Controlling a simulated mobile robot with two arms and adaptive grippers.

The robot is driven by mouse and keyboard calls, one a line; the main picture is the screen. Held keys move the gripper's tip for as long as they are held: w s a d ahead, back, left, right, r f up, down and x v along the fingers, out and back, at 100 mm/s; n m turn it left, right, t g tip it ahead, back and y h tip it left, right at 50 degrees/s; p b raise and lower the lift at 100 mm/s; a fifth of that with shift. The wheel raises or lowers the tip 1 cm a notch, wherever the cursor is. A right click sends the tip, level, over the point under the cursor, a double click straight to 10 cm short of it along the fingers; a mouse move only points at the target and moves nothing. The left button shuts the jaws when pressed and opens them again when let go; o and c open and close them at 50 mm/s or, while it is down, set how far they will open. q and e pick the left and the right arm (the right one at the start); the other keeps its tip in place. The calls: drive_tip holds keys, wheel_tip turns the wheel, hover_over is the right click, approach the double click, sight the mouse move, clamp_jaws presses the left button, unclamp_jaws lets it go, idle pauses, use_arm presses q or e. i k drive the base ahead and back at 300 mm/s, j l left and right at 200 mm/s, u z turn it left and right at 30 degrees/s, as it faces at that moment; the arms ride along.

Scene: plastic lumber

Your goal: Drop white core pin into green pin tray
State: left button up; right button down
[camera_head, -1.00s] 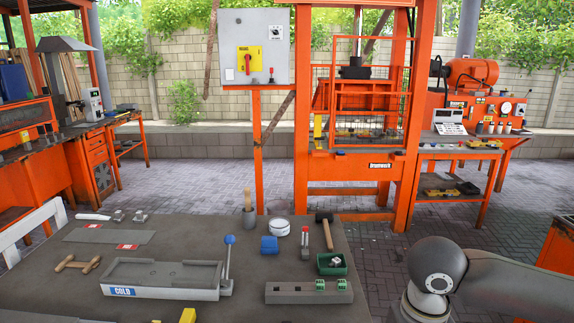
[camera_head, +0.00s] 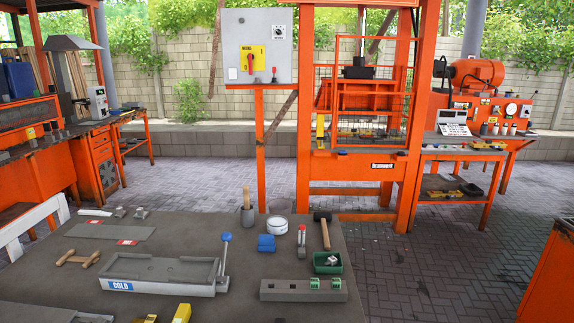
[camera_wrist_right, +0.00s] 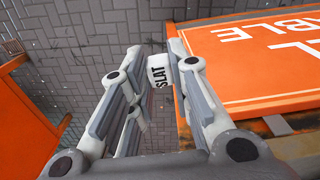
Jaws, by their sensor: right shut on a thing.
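My right gripper (camera_wrist_right: 161,76) shows in the right wrist view, its fingers shut on a white piece (camera_wrist_right: 161,70) lettered "SLAT". This looks like the white core pin; its far end is hard to make out. Paving lies below it and an orange panel is close on its right. In the head view the green pin tray (camera_head: 320,267) sits near the right edge of the grey table, with a small pale and dark item inside. Neither gripper shows in the head view.
Near the tray are a mallet (camera_head: 325,235), a grey block (camera_head: 290,290) with two green pieces, a blue block (camera_head: 266,243) and a white tub (camera_head: 277,225). A long grey fixture marked COLD (camera_head: 160,284) lies left. Orange panel (camera_wrist_right: 265,60) is lettered in white.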

sight(324, 257)
drive_tip(key=l+u, duration=0.25)
drive_tip(key=l, duration=0.35)
drive_tip(key=l+u, duration=0.3)
drive_tip(key=l, duration=0.3)
drive_tip(key=k+l+u, duration=0.1)
drive_tip(key=l+u, duration=0.15)
drive_tip(key=l, duration=0.35)
drive_tip(key=i+l+u, duration=0.35)
drive_tip(key=l, duration=0.25)
drive_tip(key=i+l+u, duration=0.15)
drive_tip(key=l, duration=0.2)
drive_tip(key=i+l+u, duration=0.15)
drive_tip(key=l, duration=0.2)
